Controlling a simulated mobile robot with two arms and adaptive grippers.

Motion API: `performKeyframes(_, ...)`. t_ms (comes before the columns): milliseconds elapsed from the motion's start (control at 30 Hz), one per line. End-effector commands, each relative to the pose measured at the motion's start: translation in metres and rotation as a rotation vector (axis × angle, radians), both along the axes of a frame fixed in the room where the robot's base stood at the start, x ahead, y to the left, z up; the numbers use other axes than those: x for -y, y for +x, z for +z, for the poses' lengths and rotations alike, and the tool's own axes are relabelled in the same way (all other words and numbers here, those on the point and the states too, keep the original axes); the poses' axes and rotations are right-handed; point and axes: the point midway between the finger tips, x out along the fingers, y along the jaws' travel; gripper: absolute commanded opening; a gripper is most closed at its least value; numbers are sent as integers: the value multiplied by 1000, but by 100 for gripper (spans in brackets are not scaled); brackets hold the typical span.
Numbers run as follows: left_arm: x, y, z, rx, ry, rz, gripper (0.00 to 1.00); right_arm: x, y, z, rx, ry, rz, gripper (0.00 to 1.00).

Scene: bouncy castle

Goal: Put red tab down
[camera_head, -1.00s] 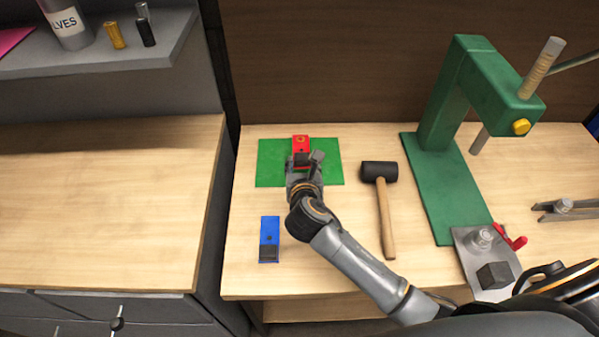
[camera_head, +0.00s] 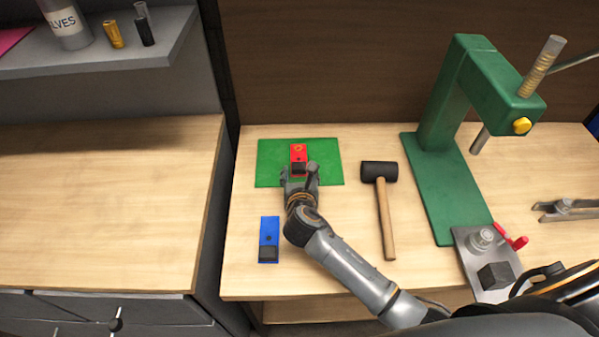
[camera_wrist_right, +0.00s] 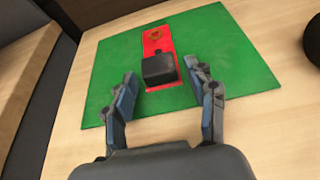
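The red tab (camera_head: 299,151) lies on the green mat (camera_head: 268,170) on the workbench, with a dark block at its near end. It also shows in the right wrist view (camera_wrist_right: 157,41), flat on the mat, with the dark block (camera_wrist_right: 159,69) nearest me. My right gripper (camera_head: 299,174) is at the near side of the tab. My left gripper is not in view.
A blue tab (camera_head: 269,237) with a dark block lies in front of the mat. A black-headed mallet (camera_head: 384,205) lies right of the mat. A green press (camera_head: 440,180) stands further right, with a metal plate (camera_head: 485,262) before it.

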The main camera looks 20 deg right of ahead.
Motion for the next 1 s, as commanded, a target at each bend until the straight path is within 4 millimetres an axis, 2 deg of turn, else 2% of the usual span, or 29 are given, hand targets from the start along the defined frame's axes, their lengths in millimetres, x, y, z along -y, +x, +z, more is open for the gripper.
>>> performKeyframes(367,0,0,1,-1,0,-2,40,0,0,4,1,1,0,65)
performKeyframes(467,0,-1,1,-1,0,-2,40,-3,-9,6,0,-1,1,65)
performKeyframes(800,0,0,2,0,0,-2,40,-20,-70,33,0,1,2,65)
performKeyframes(1000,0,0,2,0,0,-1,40,-28,-97,45,0,0,1,65)
